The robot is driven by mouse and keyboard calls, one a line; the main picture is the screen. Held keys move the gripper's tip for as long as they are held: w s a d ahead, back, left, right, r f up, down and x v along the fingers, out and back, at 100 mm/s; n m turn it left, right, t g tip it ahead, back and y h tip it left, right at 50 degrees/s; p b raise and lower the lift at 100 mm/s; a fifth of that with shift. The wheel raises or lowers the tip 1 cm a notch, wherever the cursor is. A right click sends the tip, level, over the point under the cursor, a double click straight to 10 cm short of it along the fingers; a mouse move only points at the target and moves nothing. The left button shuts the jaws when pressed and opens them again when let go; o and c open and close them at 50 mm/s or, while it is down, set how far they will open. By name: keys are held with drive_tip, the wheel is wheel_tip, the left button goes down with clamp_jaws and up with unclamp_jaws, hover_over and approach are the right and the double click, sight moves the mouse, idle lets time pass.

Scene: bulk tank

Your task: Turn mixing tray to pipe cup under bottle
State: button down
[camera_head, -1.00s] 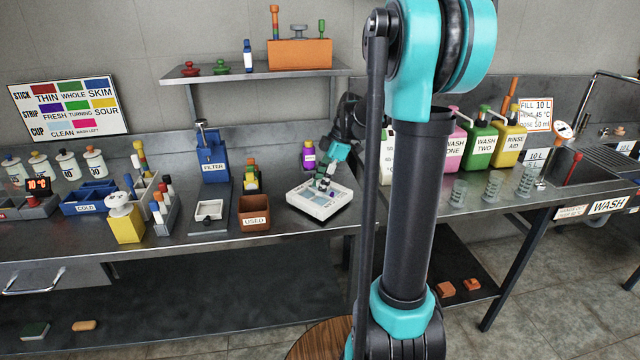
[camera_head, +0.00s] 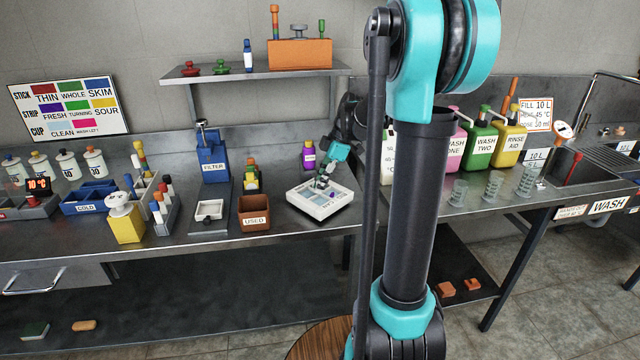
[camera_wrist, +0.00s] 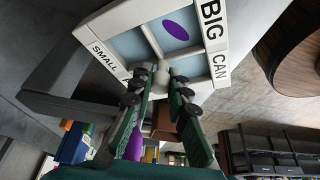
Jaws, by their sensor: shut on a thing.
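The mixing tray (camera_head: 335,205) is a white square tray with pale blue compartments on the steel bench. In the wrist view, the tray (camera_wrist: 108,58) carries the labels SMALL, BIG and CAN, and one compartment holds a purple oval patch (camera_wrist: 177,22). My gripper (camera_wrist: 160,80) is shut on a white knob at the tray's middle; in the head view it reaches down over the tray (camera_head: 324,182). A purple bottle (camera_head: 309,156) stands behind the tray. No separate pipe cup can be made out.
A brown USED bin (camera_head: 254,214) and a small white dish (camera_head: 209,211) stand left of the tray, with the blue FILTER unit (camera_head: 213,165) behind. My arm hides the bench just right of the tray. Bare bench lies in front.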

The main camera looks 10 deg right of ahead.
drive_tip(key=m+t, duration=0.1)
drive_tip(key=m, duration=0.2)
drive_tip(key=m+t, duration=0.1)
drive_tip(key=m, duration=0.2)
drive_tip(key=shift+m+h, duration=0.3)
drive_tip(key=shift+h, duration=0.1)
drive_tip(key=shift+t, duration=0.4)
drive_tip(key=c, duration=1.5)
unclamp_jaws()
drive_tip(key=shift+o, duration=0.2)
drive_tip(key=shift+r, duration=0.1)
drive_tip(key=v, duration=1.2)
